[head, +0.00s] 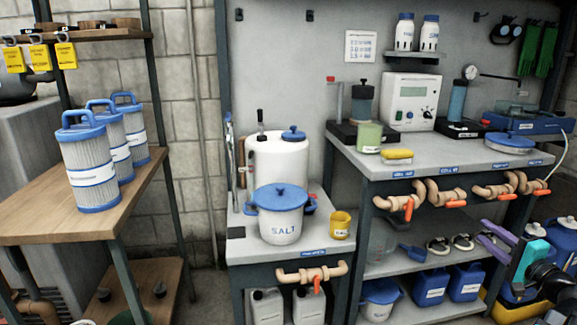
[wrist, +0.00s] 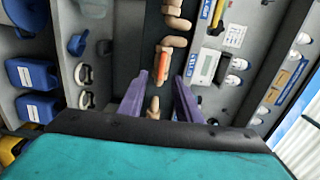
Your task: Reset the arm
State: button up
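My gripper (head: 490,237) shows at the lower right of the head view, with purple fingers and a teal body. It is in front of the right bench's lower shelves. In the wrist view my gripper (wrist: 161,82) has its two purple fingers apart with nothing between them. Beyond the fingers are beige pipes with an orange valve handle (wrist: 162,63). The fingers appear clear of the pipes. The rest of my arm is mostly out of the picture.
The right bench (head: 440,155) carries devices and a green cup (head: 368,137). Several valve pipes (head: 405,197) stick out from its front. Blue jugs (head: 467,282) stand on its lower shelf. A salt pot (head: 281,215) and yellow cup (head: 340,224) stand left, beyond them filter cartridges (head: 90,165).

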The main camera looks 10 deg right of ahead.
jog(key=w+a+f+n+g+y+p, duration=0.2)
jog(key=w+a+f+p, duration=0.1)
jog(key=w+a+f, duration=0.3)
jog(key=w+a+f+n+g+y+p, duration=0.1)
jog(key=w+a+f+g+y+p, duration=0.2)
jog(key=a+f, duration=0.55)
jog(key=a+f+n+g+y+p, duration=0.1)
jog(key=a+f+n+g+p, duration=0.15)
jog(key=a+f, duration=0.55)
jog(key=a+f+n+g+y+p, duration=0.15)
jog(key=a+f+g+p, duration=0.3)
jog(key=a, duration=0.75)
jog(key=s+a+f+n+g+h+p, duration=0.1)
jog(key=s+a+f+n+g+p, duration=0.25)
jog(key=s+a, duration=0.3)
jog(key=s+a+f+n+g+h+p, duration=0.1)
jog(key=s+a+f+n+g+p, duration=0.15)
jog(key=s+a+f, duration=0.4)
jog(key=s+a+n+g+h+p, duration=0.2)
jog(key=s+p, duration=0.1)
jog(key=s, duration=0.4)
jog(key=s+a+n+g+h+p, duration=0.2)
jog(key=s+a+n+g+p, duration=0.1)
jog(key=s, duration=0.5)
jog(key=shift+a+f+n, duration=0.2)
jog(key=shift+f+n, duration=0.1)
jog(key=shift+f, duration=0.1)
